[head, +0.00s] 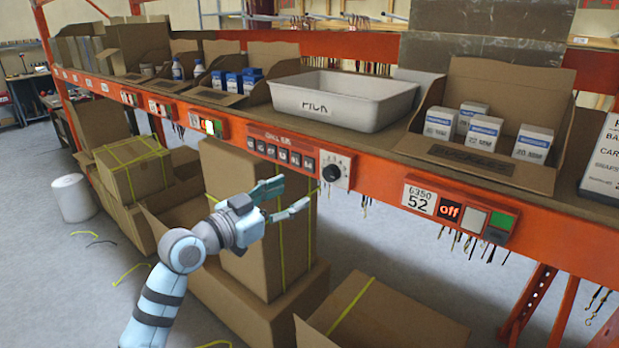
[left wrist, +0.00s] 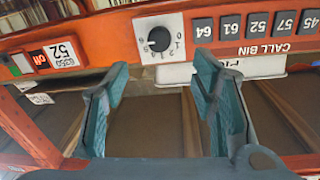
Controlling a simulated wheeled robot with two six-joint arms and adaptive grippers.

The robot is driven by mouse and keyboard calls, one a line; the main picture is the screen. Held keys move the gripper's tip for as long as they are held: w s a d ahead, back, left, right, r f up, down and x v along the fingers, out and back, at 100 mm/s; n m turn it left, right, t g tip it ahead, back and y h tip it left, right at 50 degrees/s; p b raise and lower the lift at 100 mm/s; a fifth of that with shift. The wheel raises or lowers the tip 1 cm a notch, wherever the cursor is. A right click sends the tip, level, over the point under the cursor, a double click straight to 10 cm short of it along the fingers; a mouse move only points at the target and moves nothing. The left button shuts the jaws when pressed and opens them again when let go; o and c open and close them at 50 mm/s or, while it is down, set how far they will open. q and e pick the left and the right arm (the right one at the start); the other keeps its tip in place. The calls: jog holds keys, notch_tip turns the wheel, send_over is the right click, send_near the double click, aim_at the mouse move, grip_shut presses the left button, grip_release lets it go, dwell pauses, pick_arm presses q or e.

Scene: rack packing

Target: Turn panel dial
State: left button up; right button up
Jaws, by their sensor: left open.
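The panel dial (head: 332,173) is a round black knob on a white plate, set in the orange rack beam at the right end of the call-bin panel (head: 281,150). In the left wrist view the dial (left wrist: 159,39) appears upside down, with numbers around it, beyond the fingertips. My left gripper (head: 294,194) is open and empty, a short way left of and below the dial, apart from it. In the left wrist view its two teal fingers (left wrist: 162,75) are spread with the dial lying between their directions. My right gripper is not in view.
A grey bin labelled PICK (head: 340,98) stands on the shelf above the dial. A display panel (head: 449,208) reading 6350, 52 and off sits to the right. Tall cardboard boxes (head: 235,180) stand under the beam, close to my left arm.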

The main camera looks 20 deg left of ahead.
aim_at(327, 175)
pick_arm(q)
jog(key=p+x, duration=0.1)
jog(key=x, duration=1)
jog(key=shift+d+r, duration=0.1)
jog(key=shift+r, duration=0.05)
jog(key=shift+w+d, duration=0.1)
jog(key=shift+w, duration=0.3)
jog(key=c, duration=1.1)
